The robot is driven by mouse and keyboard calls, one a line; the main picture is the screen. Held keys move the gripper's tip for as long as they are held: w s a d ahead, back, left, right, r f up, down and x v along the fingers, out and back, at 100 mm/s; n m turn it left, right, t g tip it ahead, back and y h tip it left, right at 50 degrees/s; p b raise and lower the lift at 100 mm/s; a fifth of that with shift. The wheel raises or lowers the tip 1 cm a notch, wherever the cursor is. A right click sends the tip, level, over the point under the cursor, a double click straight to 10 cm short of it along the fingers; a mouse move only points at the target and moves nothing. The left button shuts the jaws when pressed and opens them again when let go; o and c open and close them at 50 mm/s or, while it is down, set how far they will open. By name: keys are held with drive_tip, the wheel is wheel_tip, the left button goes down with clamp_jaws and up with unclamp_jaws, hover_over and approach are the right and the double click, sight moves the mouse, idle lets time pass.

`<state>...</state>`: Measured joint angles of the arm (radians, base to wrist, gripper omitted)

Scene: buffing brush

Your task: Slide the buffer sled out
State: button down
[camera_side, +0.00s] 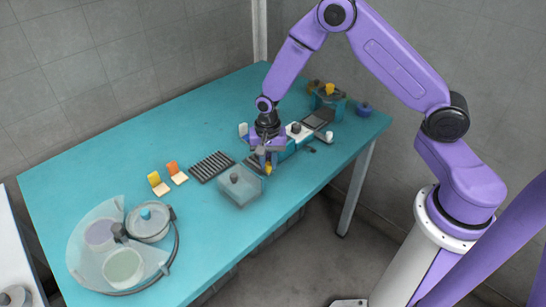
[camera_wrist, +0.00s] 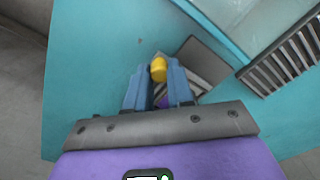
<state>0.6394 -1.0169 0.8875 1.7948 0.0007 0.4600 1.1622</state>
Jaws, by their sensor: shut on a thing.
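My gripper (camera_side: 267,160) points down at the front middle of the teal table. In the wrist view, its blue fingers (camera_wrist: 158,88) are closed around a small yellow knob (camera_wrist: 158,70). The knob also shows low by the fingertips in the side view (camera_side: 268,168). I take it to be the handle of the buffer sled. Grey flat pieces (camera_wrist: 204,62) lie beside and beyond the knob. The fingers and wrist hide most of the sled, so I cannot tell how far it sits in its housing. A teal-and-white unit (camera_side: 299,132) stands just behind my gripper.
Yellow and orange brushes or tags (camera_side: 158,183) and a clear-covered round device (camera_side: 122,250) are farther left. The table's front edge is near.

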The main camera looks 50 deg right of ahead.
drive_tip(key=c, duration=1)
unclamp_jaws()
wheel_tip(320, 180, up, 18)
drive_tip(key=shift+f, duration=0.25)
drive_tip(key=shift+c, duration=1.3)
wheel_tip(320, 180, down, 18)
drive_tip(key=m, duration=0.7)
drive_tip(key=shift+r, duration=0.25)
